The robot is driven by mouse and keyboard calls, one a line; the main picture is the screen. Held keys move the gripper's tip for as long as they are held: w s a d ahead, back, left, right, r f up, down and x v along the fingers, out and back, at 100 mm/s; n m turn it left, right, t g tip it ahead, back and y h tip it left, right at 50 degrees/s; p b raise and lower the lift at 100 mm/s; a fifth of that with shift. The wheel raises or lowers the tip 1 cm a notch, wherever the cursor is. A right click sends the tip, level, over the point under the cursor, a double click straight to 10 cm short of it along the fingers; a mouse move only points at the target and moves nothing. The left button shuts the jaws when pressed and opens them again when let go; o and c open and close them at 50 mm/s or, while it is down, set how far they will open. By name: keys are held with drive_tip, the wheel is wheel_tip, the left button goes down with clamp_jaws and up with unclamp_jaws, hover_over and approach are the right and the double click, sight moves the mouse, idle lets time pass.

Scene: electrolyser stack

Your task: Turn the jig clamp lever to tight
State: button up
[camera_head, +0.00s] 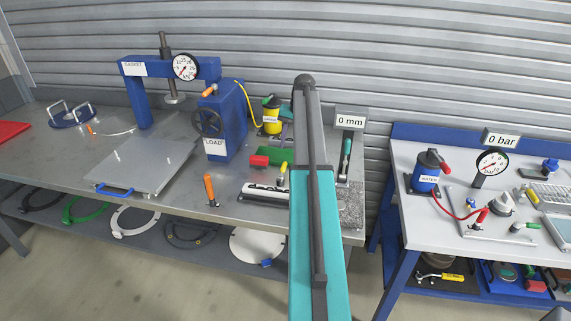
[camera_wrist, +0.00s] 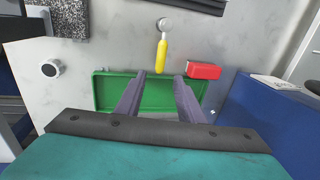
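A lever with a yellow handle (camera_wrist: 161,52) and a round grey pivot is on the bench in the wrist view. It looks like the jig clamp lever, though no label shows. In the head view the yellow handle (camera_head: 282,172) stands just behind the long pale and dark bar fixture (camera_head: 265,193). The dark edge of a fixture (camera_wrist: 190,4) shows beyond the lever in the wrist view. My gripper (camera_wrist: 159,76) is open and empty. Its two fingers are over the green tray and point toward the lever, with the handle seen between and beyond the tips.
A green tray (camera_wrist: 105,92) lies under the fingers, with a red block (camera_wrist: 204,71) at its edge. A round dark knob (camera_wrist: 50,68) and a speckled block (camera_wrist: 68,20) are left. The blue press (camera_head: 228,125) and an orange-handled lever (camera_head: 209,190) stand nearby.

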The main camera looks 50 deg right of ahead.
sight(285, 163)
drive_tip(key=f+b, duration=0.1)
drive_tip(key=f, duration=0.1)
drive_tip(key=w+f+b, duration=0.1)
drive_tip(key=f, duration=0.2)
drive_tip(key=a+f+b, duration=0.1)
drive_tip(key=f, duration=0.2)
drive_tip(key=shift+w+f+b, duration=0.1)
drive_tip(key=shift+w+b, duration=0.15)
drive_tip(key=shift+b, duration=0.15)
clamp_jaws()
drive_tip(key=shift+w+d, duration=0.1)
drive_tip(key=shift+d, duration=0.05)
